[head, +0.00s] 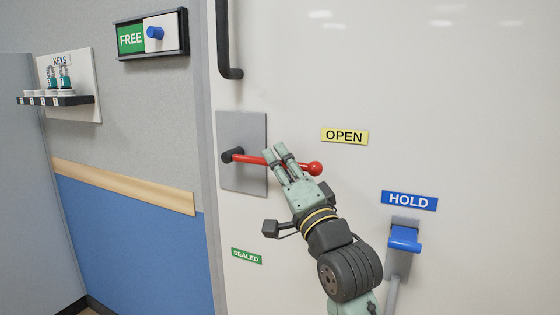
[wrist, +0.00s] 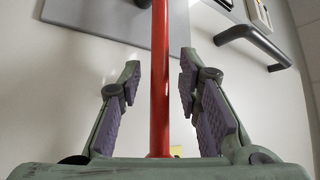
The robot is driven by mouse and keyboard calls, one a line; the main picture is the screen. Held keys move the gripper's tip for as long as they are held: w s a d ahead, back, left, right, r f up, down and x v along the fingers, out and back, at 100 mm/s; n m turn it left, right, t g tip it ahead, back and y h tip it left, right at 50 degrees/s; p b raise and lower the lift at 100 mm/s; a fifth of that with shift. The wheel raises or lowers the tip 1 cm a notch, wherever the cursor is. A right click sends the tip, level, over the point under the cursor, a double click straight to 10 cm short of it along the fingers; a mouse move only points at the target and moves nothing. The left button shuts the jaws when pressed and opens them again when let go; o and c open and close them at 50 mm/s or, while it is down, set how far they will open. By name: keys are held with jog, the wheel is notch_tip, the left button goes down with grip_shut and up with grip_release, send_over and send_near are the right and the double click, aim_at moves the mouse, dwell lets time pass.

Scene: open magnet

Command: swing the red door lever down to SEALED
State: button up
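The red lever (head: 249,159) sticks out almost level from a black pivot (head: 232,155) on a grey plate (head: 257,128), its red ball end (head: 315,168) to the right. It lies near the yellow OPEN label (head: 344,136). The green SEALED label (head: 246,256) is lower on the door. My gripper (head: 277,152) is at the lever's middle, one finger on each side. In the wrist view the lever (wrist: 161,70) runs between the spread fingers, with a gap showing on both sides. The ball is out of sight there.
A blue lever (head: 404,239) under a blue HOLD label (head: 409,200) stands to the right of my arm. A black door handle (head: 224,45) is above the plate. A FREE sign (head: 131,38) and a key shelf (head: 55,100) are on the left wall.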

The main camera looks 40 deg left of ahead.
jog(key=shift+a, duration=0.2)
grip_shut()
dwell(0.3)
dwell(0.5)
